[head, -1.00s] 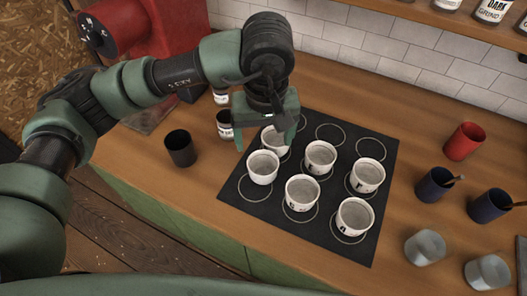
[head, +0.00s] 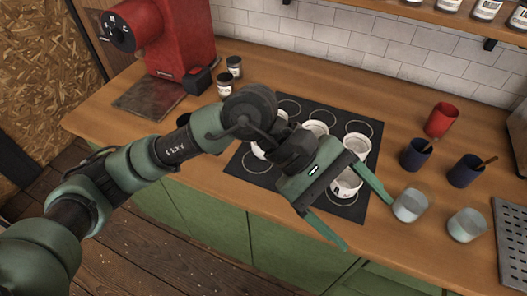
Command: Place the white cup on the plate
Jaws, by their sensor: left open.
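Several white cups stand on a black mat (head: 244,169) marked with pale rings. One white cup (head: 357,147) is at the mat's right, another (head: 347,184) nearer its front right corner, and one (head: 317,128) shows above my wrist. A further cup (head: 258,152) is partly covered by my arm. Cups behind the wrist and hand are hidden. My left gripper (head: 367,225) is open, its fingers spread and empty, over the mat's front right corner and the counter edge. I see no plate that I can make out. My right gripper is out of view.
A red machine (head: 170,40) and two small jars (head: 225,84) are at left. A perforated metal tray (head: 510,240) is far right.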

